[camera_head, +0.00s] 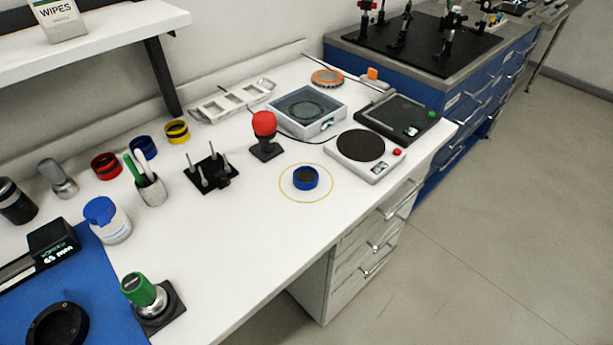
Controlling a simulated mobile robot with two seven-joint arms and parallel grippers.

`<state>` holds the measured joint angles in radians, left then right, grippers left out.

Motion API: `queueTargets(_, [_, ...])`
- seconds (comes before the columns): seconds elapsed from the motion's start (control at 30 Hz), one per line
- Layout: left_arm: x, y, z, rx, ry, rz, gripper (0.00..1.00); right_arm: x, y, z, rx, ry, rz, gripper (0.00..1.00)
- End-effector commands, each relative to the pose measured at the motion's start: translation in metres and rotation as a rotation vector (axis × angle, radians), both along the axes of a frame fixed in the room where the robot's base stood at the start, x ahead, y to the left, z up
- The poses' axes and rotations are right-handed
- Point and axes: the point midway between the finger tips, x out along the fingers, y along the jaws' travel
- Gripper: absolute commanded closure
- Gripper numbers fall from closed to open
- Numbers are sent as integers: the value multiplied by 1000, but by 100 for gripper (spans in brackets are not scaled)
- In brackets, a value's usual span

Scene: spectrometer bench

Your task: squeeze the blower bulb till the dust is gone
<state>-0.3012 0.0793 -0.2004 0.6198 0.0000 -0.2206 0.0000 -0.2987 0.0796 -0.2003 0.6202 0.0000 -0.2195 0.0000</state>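A red rounded bulb (264,124) stands upright on a dark stand near the middle of the white bench; it looks like the blower bulb. In front of it and to the right, a blue-rimmed round piece with a dark face (305,179) lies inside a thin yellow circle on the bench top. I cannot make out any dust on it at this size. The bulb and the blue-rimmed piece stand apart. Neither of my grippers shows in the head view.
On the white bench (235,255), a black post rack (208,174) stands left of the bulb. A clear-sided box (306,111) and a scale-like device (364,154) stand right. A green-topped object (145,293) is at front left. The front middle of the bench is clear.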

Motion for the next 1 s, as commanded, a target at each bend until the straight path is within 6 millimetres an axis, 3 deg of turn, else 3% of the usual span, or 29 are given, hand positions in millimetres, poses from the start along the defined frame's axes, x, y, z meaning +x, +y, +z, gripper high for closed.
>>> queueTargets(0.23, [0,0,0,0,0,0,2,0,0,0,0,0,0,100])
queueTargets(1.0, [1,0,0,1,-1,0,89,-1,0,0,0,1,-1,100])
